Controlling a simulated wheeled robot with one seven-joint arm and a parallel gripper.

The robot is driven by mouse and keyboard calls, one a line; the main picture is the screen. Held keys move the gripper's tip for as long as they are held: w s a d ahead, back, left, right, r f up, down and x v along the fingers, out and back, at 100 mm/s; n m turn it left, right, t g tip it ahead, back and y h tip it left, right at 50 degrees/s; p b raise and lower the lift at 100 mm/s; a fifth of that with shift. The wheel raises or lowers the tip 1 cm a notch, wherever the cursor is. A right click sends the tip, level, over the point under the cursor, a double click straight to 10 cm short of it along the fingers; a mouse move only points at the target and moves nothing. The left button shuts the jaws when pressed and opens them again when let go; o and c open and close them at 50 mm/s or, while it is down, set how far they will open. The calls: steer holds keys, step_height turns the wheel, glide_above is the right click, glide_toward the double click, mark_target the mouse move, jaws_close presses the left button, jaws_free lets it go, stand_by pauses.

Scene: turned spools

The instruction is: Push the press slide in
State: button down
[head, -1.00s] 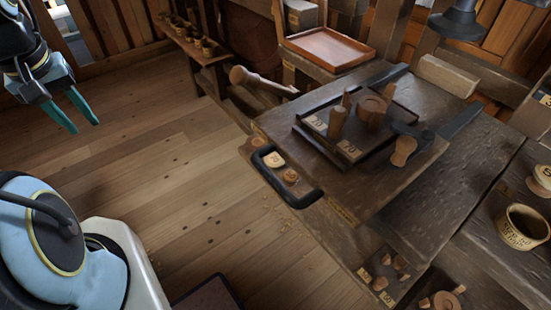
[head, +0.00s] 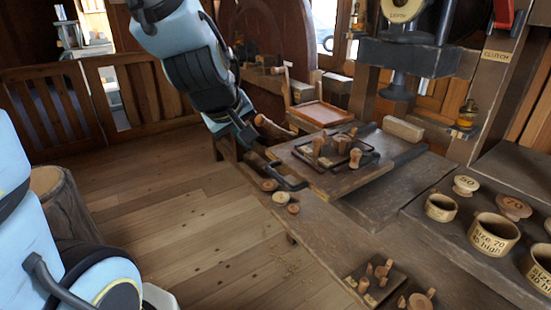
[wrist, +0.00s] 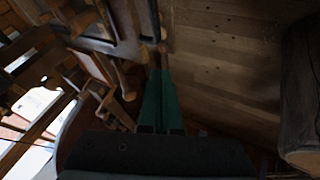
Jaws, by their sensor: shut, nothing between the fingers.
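The press slide (head: 325,186) is a wooden board on the bench, with a black bar handle (head: 290,184) at its near left end. A dark frame (head: 345,168) with wooden pegs sits on it. The slide sticks out in front of the press (head: 410,58). My arm reaches down from the top of the head view. My gripper (head: 264,160) is close by the handle; whether it touches is too dark and small to tell. In the wrist view its green fingers (wrist: 160,98) lie together, empty. The slide cannot be made out clearly there.
Wooden cups, such as the size 70 one (head: 494,236), and discs stand on the right bench. A small tray of pegs (head: 376,280) is at the front. An orange-brown tray (head: 322,113) lies behind the slide. A stump (head: 62,200) stands left. The floor between is clear.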

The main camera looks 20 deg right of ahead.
steer(key=f, duration=0.2)
steer(key=p, duration=0.1)
glide_toward(275, 160)
steer(key=shift+x, duration=2.45)
